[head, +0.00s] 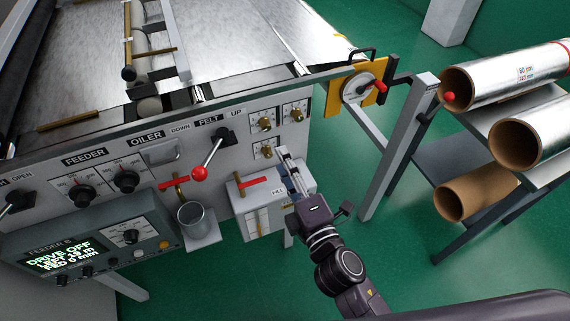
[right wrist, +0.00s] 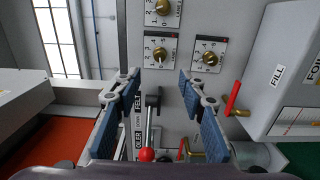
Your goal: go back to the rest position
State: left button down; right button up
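My right gripper (head: 291,168) is in front of the machine's control panel (head: 110,185), beside the white FILL box (head: 277,208) and below the brass knobs. The right wrist view shows its two blue-padded fingers (right wrist: 160,98) spread apart, with nothing held between them. The felt lever, with a red ball knob (head: 199,173), slants down and left from its pivot. In the right wrist view the red knob (right wrist: 147,154) shows low between the fingers, farther off; I cannot tell the distance. My left gripper is not in the head view.
A brass tap with a red handle (head: 172,183) is above a grey cup (head: 192,214). A crank (head: 376,86) on a yellow plate and a grey post (head: 398,150) stand to the right. Foil rolls (head: 520,75) lie on a rack at far right. Green floor (head: 330,180) is open below.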

dwell(0.5)
jog(key=s+d+f+m+g+h, duration=0.1)
jog(key=s+d+f+m+g, duration=0.15)
jog(key=f, duration=0.95)
jog(key=s+d+f+m+g+h, duration=0.1)
jog(key=s+d+f+m+g, duration=0.15)
jog(key=f, duration=0.95)
jog(key=s+d+f+m+g+h, duration=0.1)
jog(key=s+d+f+m+g, duration=0.2)
jog(key=f, duration=0.9)
jog(key=s+d+f+m+g+h, duration=0.25)
jog(key=s+d+f+m, duration=0.3)
jog(key=s+f, duration=0.75)
jog(key=s+d+f+m+g, duration=0.2)
jog(key=s, duration=0.5)
jog(key=s+d+f+m+g, duration=0.1)
jog(key=s+d+f+m, duration=0.1)
jog(key=s, duration=0.4)
jog(key=s+d+f+m+g, duration=0.2)
jog(key=s+f, duration=0.2)
jog(key=s, duration=0.3)
jog(key=shift+s+d+g, duration=0.3)
jog(key=shift+g, duration=0.05)
